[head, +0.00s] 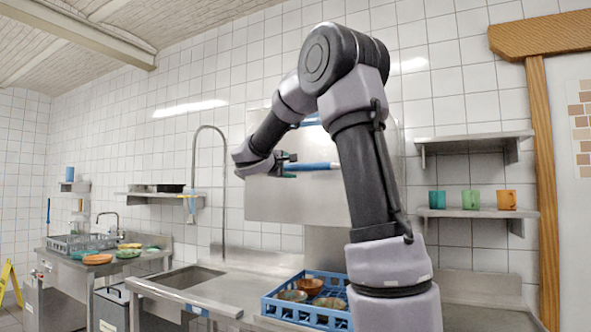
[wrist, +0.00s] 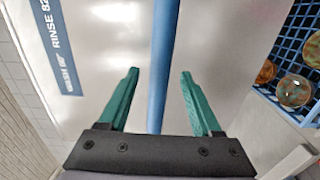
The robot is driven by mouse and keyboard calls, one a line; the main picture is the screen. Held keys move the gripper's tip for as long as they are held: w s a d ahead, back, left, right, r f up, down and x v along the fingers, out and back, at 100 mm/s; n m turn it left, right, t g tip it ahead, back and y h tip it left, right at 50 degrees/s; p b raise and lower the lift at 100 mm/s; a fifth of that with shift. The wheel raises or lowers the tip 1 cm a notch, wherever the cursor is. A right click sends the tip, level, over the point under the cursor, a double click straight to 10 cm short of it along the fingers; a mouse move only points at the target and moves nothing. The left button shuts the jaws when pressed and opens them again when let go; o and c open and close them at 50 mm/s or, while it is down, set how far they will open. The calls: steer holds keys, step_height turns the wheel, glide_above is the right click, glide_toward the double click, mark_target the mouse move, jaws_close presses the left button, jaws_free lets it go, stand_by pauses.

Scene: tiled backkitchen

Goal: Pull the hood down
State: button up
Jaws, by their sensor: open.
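The hood (head: 275,205) is a shiny steel box on the tiled wall, its lower edge well above the counter. A blue bar handle (head: 318,166) runs across its front; my arm hides part of both. My gripper (head: 289,166) is at the bar, with its green fingers above and below it. In the wrist view, the blue bar (wrist: 160,60) runs between the two open fingers of my gripper (wrist: 160,76), with a gap on each side. The hood face (wrist: 110,50) lies behind. I cannot tell exactly how deep the bar sits between the fingers.
A blue rack (head: 300,313) with several bowls stands on the counter below the hood; it also shows in the wrist view (wrist: 270,85). A sink (head: 190,277) and tall faucet (head: 223,200) are to the left. Shelves (head: 475,213) with three mugs are at right.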

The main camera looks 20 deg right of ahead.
mark_target(295, 168)
steer(key=shift+x, duration=1.95)
jaws_close()
steer(key=shift+f, duration=0.1)
